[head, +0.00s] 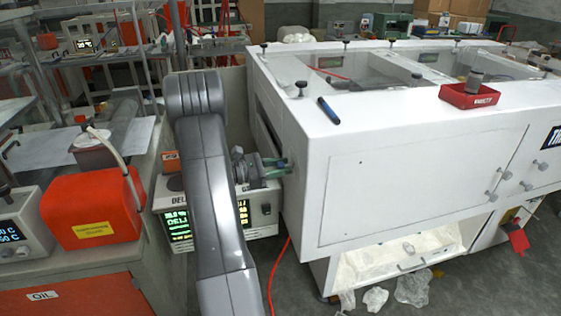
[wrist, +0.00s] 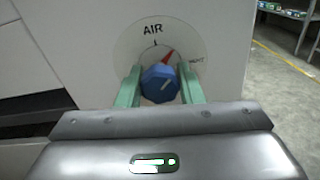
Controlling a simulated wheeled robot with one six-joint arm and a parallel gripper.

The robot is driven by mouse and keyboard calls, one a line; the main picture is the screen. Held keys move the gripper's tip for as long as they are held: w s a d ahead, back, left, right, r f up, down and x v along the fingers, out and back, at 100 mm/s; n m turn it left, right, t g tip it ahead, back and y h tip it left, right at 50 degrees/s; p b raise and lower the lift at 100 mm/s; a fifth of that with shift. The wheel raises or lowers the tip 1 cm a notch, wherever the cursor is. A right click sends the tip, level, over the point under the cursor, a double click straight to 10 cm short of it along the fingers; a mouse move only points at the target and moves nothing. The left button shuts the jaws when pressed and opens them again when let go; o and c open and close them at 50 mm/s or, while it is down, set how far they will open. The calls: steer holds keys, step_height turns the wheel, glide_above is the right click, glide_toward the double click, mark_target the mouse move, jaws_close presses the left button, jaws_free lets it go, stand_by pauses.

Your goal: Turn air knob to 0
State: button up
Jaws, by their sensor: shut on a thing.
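The blue air knob (wrist: 160,83) sits on a round pale dial plate (wrist: 128,46) marked "AIR", with a short dark mark just below the word. A red pointer (wrist: 168,57) sticks out from the knob up and to the right, to the right of that mark. My gripper (wrist: 160,86) has its two green fingers on either side of the knob, shut on it. In the head view my gripper (head: 274,167) is against the left side of the white machine (head: 410,180); the knob cannot be made out there.
A display unit (head: 255,210) marked "DELI" stands below my gripper. An orange box (head: 92,208) is on the bench at left. A blue marker (head: 328,110) and a red tray (head: 469,97) lie on top of the machine. A red cable (head: 275,270) runs down to the floor.

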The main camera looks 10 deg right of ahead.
steer(key=n+p, duration=0.3)
steer(key=n, duration=0.2)
steer(key=shift+r+p, duration=0.15)
steer(key=shift+p, duration=0.2)
steer(key=shift+n+p, duration=0.95)
steer(key=shift+n, duration=0.75)
steer(key=shift+f, duration=0.2)
steer(key=o, duration=1)
steer(key=shift+c, duration=0.2)
steer(key=a+b, duration=0.3)
steer(key=a, duration=1.1)
steer(key=shift+s, duration=0.2)
steer(key=shift+d, duration=0.15)
